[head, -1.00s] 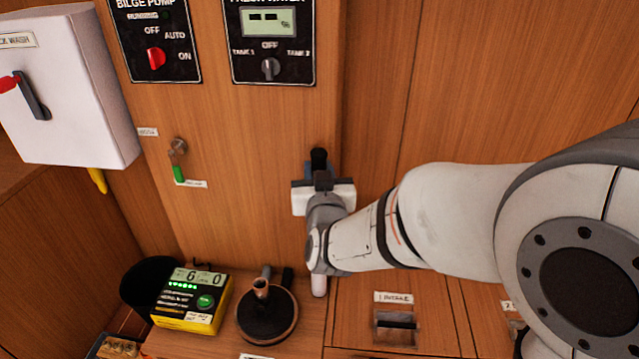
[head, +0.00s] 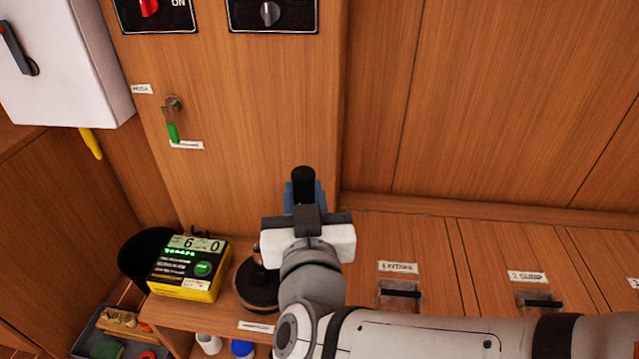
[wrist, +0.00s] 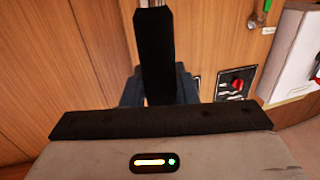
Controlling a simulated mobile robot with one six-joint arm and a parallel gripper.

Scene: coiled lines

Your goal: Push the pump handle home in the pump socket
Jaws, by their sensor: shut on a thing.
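The pump handle is a dark bar with a black rounded end (head: 303,183) that sticks up past my gripper (head: 305,197). My gripper is shut on it, with blue-grey fingers on either side. In the wrist view the black handle (wrist: 155,50) stands upright between the fingers. The pump is a round black disc on a wooden base (head: 256,288), standing on the low shelf. Its socket tube is mostly hidden behind my gripper. My gripper is in front of the pump and to its right in the head view. I cannot see the handle's lower end.
A yellow-and-black meter (head: 190,268) stands left of the pump. A key with a green tag (head: 173,130) hangs on the wall. A white box (head: 65,65) is at upper left. Labelled hatches, one marked intake (head: 398,290), lie to the right. A tray (head: 85,335) sits low left.

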